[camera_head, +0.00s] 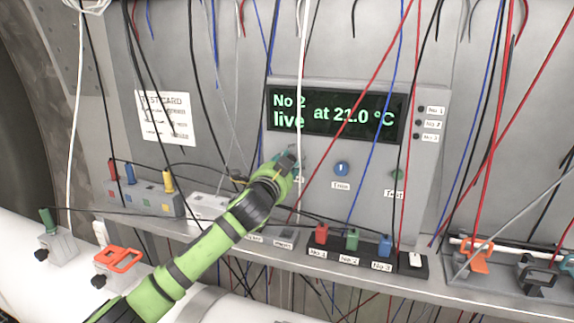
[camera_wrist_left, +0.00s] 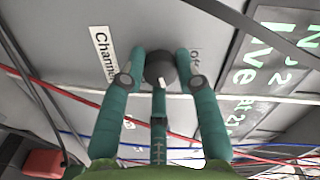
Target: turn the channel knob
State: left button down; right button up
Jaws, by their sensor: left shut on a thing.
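The channel knob (camera_wrist_left: 160,68) is a dark round knob with a pale mark, beside a label reading "Channel" (camera_wrist_left: 103,57) in the left wrist view. My left gripper (camera_head: 288,160) reaches up to the grey panel below the display. The gripper hides the knob in the head view. The green-lit display (camera_head: 337,112) reads "No 2 live at 21.0 °C". My right gripper is not in view.
A blue knob (camera_head: 341,169) and a green button (camera_head: 396,174) are right of my gripper on the panel. Red, green and blue sockets (camera_head: 352,242) sit on the ledge below. Many loose wires hang across the panel. A test card (camera_head: 165,117) is at left.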

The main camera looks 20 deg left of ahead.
pick_arm(q)
jog(key=shift+r+m, duration=0.15)
jog(key=shift+m, duration=0.55)
jog(key=c, duration=1.1)
grip_release()
jog(key=shift+o, duration=1)
jog(key=s, duration=1.2)
jog(key=shift+a, duration=0.15)
